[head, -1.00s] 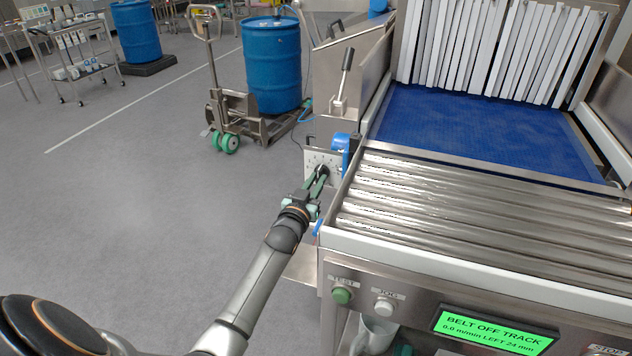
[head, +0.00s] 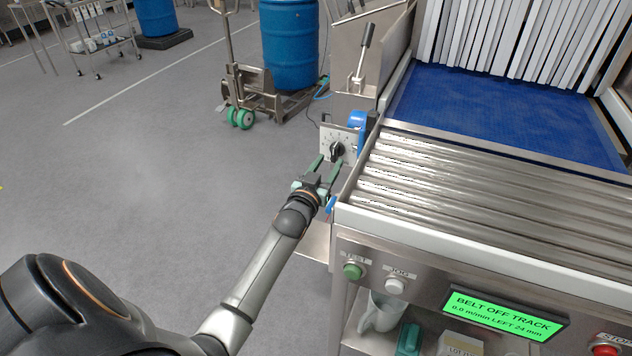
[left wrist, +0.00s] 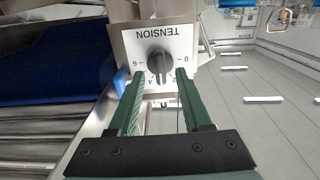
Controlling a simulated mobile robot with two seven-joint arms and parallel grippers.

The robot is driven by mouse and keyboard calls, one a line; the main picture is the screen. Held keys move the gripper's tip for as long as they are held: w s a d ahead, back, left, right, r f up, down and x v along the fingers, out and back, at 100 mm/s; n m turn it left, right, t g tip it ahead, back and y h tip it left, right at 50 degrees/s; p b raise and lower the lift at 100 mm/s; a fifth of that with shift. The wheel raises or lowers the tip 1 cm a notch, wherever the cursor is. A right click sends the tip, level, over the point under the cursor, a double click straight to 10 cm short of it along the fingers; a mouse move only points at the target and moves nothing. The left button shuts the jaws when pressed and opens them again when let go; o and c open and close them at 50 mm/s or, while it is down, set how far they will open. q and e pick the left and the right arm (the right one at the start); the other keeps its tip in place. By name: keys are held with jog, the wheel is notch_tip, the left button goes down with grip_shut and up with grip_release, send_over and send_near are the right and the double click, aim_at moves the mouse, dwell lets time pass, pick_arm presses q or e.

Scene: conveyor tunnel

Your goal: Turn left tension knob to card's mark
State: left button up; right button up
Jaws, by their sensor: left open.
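The left tension knob (head: 337,151) is a black knob on a white dial plate (head: 328,134) at the left side of the conveyor. In the left wrist view the knob (left wrist: 159,67) sits under the word TENSION, upside down, with numbers around it. My left gripper (head: 327,165) is open, its two green fingers reaching toward the dial. In the left wrist view the fingertips (left wrist: 160,72) lie on either side of the knob, apart from it. No card can be made out. My right gripper is not in view.
Steel rollers (head: 480,180) and a blue belt (head: 490,105) lie right of the knob. A lever (head: 364,55) stands behind it. A display (head: 508,313) reads BELT OFF TRACK, LEFT 24 mm. Open floor (head: 150,190) lies to the left.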

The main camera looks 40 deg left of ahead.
pick_arm(q)
jog(key=v, duration=1)
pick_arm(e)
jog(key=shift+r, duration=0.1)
pick_arm(q)
jog(key=shift+s, duration=0.1)
